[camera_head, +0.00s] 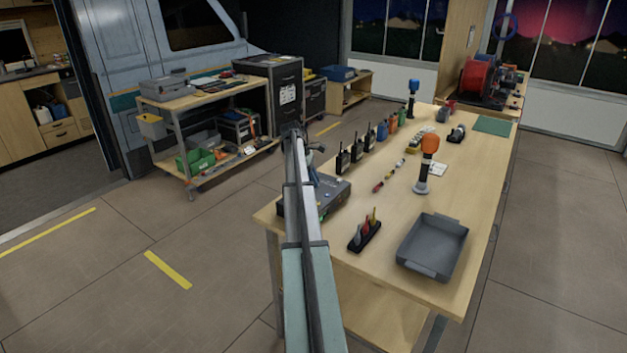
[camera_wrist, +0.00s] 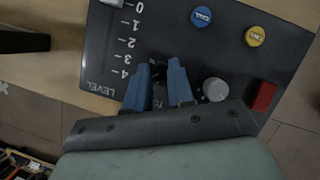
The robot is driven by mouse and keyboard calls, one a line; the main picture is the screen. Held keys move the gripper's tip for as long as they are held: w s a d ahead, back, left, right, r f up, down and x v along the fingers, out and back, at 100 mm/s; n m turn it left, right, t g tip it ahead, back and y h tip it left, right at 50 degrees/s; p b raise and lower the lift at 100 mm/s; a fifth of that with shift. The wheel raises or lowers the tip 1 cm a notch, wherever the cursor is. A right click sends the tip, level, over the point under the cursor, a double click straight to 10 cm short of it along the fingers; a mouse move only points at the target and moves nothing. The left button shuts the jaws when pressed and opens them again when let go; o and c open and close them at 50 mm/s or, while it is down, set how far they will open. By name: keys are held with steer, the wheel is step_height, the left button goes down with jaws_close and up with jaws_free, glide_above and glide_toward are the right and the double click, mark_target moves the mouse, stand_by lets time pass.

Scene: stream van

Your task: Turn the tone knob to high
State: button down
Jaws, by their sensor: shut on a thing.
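The dark control box (camera_head: 333,192) sits at the near left end of the workbench, partly behind my arm. In the wrist view its panel (camera_wrist: 155,35) fills the upper middle, with a LEVEL scale numbered 0 to 4 that appears upside down. A grey round knob (camera_wrist: 215,89) stands just right of my gripper's right finger. My gripper (camera_wrist: 159,75) has its two blue fingers down at the panel, shut on a small dark part between them. That part is mostly hidden, and I cannot tell which control it is. No knob marked tone is readable.
A blue button (camera_wrist: 201,17), a yellow button (camera_wrist: 254,36) and a red switch (camera_wrist: 264,97) are on the same panel. On the workbench (camera_head: 385,210) stand a grey tray (camera_head: 432,245), a screwdriver holder (camera_head: 365,236), an orange-topped microphone (camera_head: 428,150) and several radios (camera_head: 343,158).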

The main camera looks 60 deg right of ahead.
steer(key=m, duration=0.2)
steer(key=m+y, duration=0.1)
steer(key=m, duration=0.1)
steer(key=shift+w+d+g+y, duration=0.1)
steer(key=shift+d+g+y, duration=0.1)
steer(key=shift+g+y, duration=0.1)
steer(key=m, duration=0.2)
steer(key=m+y, duration=0.1)
steer(key=m, duration=0.1)
steer(key=shift+d+y, duration=0.1)
steer(key=shift+y, duration=0.2)
steer(key=shift+m, duration=0.4)
steer(key=c, duration=1)
jaws_free()
